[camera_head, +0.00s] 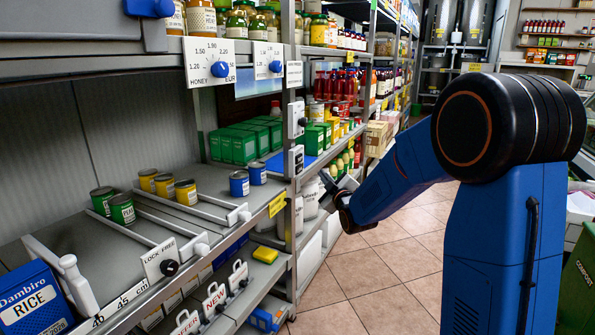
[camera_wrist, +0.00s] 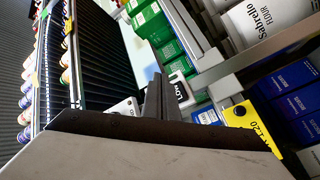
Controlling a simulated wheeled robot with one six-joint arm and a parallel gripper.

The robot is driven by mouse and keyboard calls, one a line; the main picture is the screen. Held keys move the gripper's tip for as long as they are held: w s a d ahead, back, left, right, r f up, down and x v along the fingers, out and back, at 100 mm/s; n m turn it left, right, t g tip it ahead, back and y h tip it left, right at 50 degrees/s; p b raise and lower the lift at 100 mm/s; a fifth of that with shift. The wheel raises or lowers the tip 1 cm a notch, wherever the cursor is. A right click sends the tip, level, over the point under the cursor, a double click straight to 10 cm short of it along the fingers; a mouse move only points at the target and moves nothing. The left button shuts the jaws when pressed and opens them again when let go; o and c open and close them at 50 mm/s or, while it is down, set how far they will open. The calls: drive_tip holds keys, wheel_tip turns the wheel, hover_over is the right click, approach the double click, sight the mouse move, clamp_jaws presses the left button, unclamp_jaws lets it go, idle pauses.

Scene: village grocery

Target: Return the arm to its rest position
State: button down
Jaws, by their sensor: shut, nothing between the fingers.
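My blue arm (camera_head: 410,170) reaches left from its black shoulder joint toward the shelf rack. My gripper (camera_head: 326,180) is at its far end, small and dark, in front of the shelf uprights. In the wrist view my gripper (camera_wrist: 160,98) shows as grey fingers, shut together with nothing held. It points toward shelves that appear tilted. I cannot tell the exact gap between the fingertips and the shelf edge.
The shelf (camera_head: 130,270) at left holds green, yellow and blue cans (camera_head: 121,209) and a blue rice box (camera_head: 35,300). Green boxes (camera_head: 238,147) stand farther back. A yellow price tag (camera_wrist: 250,122) is close in the wrist view. The tiled aisle (camera_head: 375,275) is clear.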

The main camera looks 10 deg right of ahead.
drive_tip(key=s+d+f+m+g+h, duration=0.1)
drive_tip(key=s+f+m+g, duration=0.1)
drive_tip(key=s, duration=1.6)
drive_tip(key=s+d+f+m+g, duration=0.2)
drive_tip(key=s+m+g, duration=0.3)
drive_tip(key=s, duration=1.3)
drive_tip(key=s+d+f+m+g+h, duration=0.1)
drive_tip(key=s+g, duration=0.5)
drive_tip(key=s, duration=1.1)
wheel_tip(320, 180, down, 2)
drive_tip(key=d+m, duration=0.1)
drive_tip(key=m, duration=0.2)
drive_tip(key=shift+s+f+g+h, duration=0.25)
drive_tip(key=shift+s+g+h, duration=0.05)
drive_tip(key=shift+s+g, duration=0.1)
